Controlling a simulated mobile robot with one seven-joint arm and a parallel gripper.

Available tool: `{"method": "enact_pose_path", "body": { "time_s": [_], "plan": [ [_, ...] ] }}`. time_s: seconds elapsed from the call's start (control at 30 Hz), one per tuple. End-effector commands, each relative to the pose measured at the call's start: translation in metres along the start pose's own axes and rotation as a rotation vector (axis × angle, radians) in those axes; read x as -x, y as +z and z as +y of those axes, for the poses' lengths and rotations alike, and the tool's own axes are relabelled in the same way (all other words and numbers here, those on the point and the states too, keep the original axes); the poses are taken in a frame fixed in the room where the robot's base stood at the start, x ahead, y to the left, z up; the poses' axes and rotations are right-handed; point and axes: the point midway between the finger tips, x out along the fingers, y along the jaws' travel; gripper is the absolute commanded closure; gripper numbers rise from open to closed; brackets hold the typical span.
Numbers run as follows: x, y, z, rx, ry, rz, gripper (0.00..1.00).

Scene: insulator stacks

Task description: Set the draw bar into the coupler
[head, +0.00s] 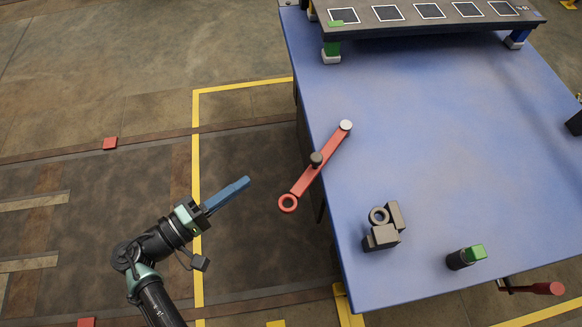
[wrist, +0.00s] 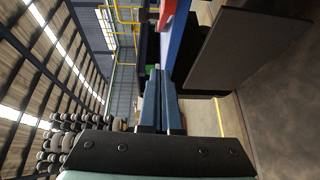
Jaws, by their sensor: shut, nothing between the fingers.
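The red draw bar (head: 329,146) runs from a pale round pivot on the blue table down and left past the table's left edge. It carries a dark knob (head: 316,159), and its ring end (head: 288,203) hangs out over the floor. The dark grey coupler (head: 382,236), a block with a ring part, stands on the table's near left part, apart from the bar. My gripper (head: 247,181) has long blue fingers, shut and empty, left of the bar and clear of it. The fingers also show in the wrist view (wrist: 158,72), with a red piece, likely the bar (wrist: 167,12), beyond them.
The blue table (head: 450,150) is mostly clear in the middle. A raised dark rack (head: 425,22) with several framed squares stands at the far edge. A black block with a green top (head: 466,257) stands near the front. A red handle (head: 546,288) juts below the front edge.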

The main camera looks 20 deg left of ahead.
Motion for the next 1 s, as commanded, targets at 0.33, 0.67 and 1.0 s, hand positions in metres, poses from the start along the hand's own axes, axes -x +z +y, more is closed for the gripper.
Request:
{"method": "enact_pose_path", "body": {
  "time_s": [0.33, 0.67, 1.0],
  "plan": [
    [-0.026, 0.004, -0.003, 0.029, 0.041, 0.007, 1.00],
    [-0.097, 0.004, -0.001, 0.027, 0.039, 0.007, 1.00],
    [-0.102, 0.039, 0.003, 0.029, 0.039, 0.012, 1.00]
  ]
}}
